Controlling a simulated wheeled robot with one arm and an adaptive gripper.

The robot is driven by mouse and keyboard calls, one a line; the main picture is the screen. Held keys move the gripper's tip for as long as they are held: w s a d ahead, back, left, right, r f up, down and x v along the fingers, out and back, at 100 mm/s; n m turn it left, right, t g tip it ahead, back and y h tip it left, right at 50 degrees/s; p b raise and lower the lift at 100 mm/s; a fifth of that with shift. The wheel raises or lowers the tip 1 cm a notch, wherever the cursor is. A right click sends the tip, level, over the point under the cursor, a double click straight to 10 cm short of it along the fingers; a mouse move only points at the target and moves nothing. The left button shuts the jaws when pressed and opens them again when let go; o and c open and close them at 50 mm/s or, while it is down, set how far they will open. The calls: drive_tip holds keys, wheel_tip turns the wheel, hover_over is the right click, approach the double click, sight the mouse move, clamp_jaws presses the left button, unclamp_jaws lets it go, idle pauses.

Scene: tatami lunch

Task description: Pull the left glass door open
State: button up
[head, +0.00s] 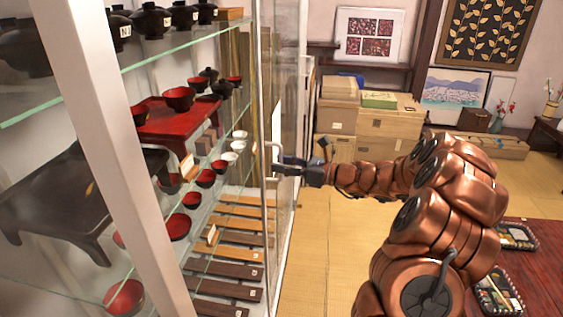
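The glass door (289,110) shows as a narrow, steeply angled pane with a pale frame at the right of the display cabinet. I cannot tell clearly how far it stands from the cabinet front. A metal bar handle (265,192) runs upright on it and bends over at the top. My gripper (277,168), dark and small in the head view, reaches in from the right with its fingertips at the handle. Whether the fingers close around the bar or only touch it is too small to tell.
Glass shelves hold black and red lacquer bowls (179,98) and a red low table (170,122). A white post (115,150) stands at the left. Cardboard boxes (385,122) are stacked behind. Tatami floor (318,240) is clear; a red table (540,265) stands at the lower right.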

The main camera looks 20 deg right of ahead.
drive_tip(key=shift+w+a, duration=0.25)
drive_tip(key=shift+c, duration=0.3)
clamp_jaws()
